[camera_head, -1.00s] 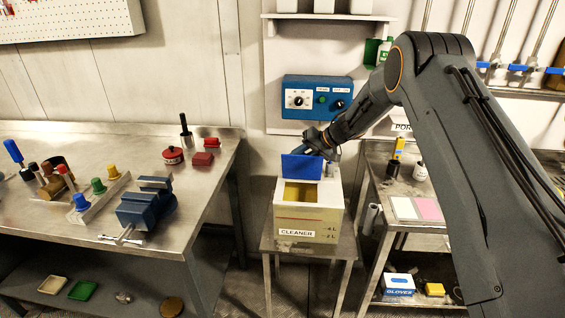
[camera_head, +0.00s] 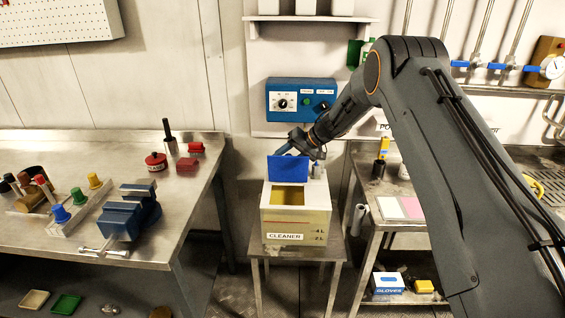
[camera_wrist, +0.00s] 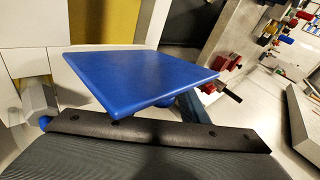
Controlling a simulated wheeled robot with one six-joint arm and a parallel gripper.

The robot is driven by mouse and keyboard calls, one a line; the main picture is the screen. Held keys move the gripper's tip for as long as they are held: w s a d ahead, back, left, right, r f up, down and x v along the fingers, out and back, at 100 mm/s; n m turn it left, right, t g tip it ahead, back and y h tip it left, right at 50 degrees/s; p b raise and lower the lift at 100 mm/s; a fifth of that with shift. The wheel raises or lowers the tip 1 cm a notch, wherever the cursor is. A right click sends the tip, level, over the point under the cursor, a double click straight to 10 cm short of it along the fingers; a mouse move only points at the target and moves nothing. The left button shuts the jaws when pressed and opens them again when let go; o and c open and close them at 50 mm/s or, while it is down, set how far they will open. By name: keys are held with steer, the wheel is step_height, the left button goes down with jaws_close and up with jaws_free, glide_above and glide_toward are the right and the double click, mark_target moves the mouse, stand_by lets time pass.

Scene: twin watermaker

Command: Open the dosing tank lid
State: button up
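The dosing tank (camera_head: 296,222) is a cream box labelled CLEANER on a small metal stand. Its blue lid (camera_head: 288,169) stands raised, close to upright, along the back of the opening, and a yellow interior shows below it. My gripper (camera_head: 293,146) is at the lid's upper edge, partly behind it. In the wrist view the lid (camera_wrist: 140,72) lies just beyond the dark gripper edge (camera_wrist: 155,130), with a small blue part under it. Whether the fingers touch or hold the lid is hidden, and their opening cannot be seen.
A blue control box (camera_head: 302,99) hangs on the wall behind the tank. A steel workbench (camera_head: 100,160) with a blue vise (camera_head: 130,212) stands at left. A cart (camera_head: 395,222) with pink and white pads stands at right, close to the tank stand.

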steer(key=b+v, duration=0.2)
steer(key=v, duration=0.5)
steer(key=shift+d+r, duration=0.2)
steer(key=shift+d, duration=0.05)
